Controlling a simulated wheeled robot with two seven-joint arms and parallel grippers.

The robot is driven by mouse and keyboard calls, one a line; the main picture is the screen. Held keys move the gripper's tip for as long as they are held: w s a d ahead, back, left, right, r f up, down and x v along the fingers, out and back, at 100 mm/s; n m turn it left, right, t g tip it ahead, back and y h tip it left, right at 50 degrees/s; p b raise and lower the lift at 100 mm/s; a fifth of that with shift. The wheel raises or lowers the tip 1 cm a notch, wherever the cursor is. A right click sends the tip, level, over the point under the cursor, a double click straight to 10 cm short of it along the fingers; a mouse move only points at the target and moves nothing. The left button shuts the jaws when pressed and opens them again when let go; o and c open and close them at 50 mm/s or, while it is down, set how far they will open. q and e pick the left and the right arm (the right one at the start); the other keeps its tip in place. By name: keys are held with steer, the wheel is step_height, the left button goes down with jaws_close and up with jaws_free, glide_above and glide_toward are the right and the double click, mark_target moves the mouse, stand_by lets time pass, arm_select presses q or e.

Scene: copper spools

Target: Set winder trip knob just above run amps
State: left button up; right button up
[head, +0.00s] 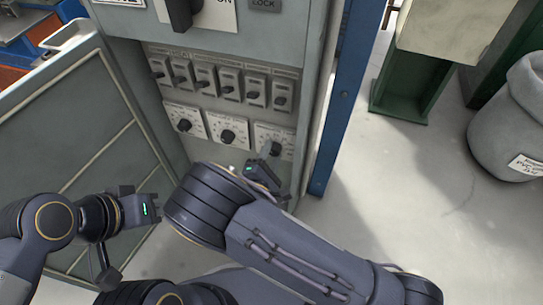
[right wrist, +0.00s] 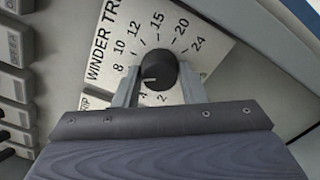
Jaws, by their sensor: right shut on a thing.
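The winder trip knob (right wrist: 158,68) is a black round knob on a white dial plate (right wrist: 215,52) marked from 2 to 24. Its white pointer line points left in the right wrist view, toward the low side between 4 and 8; the mark there is hard to read. My right gripper (right wrist: 160,88) is shut on the knob, one finger on each side. In the head view the knob (head: 275,148) is the rightmost of three dials, with my right gripper (head: 268,163) at it. My left gripper (head: 150,208) is away from the panel, lower left; its fingers are unclear.
Two similar dials (head: 228,136) sit left of the knob, below a row of several black toggle switches (head: 231,86). A large switch handle (head: 182,12) is above. The open cabinet door (head: 80,150) stands left, a blue post (head: 338,110) right. A grey bin (head: 510,120) is farther right.

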arm_select(q)
steer(key=shift+f, duration=0.15)
stand_by(0.4)
arm_select(e)
steer(key=o, duration=1)
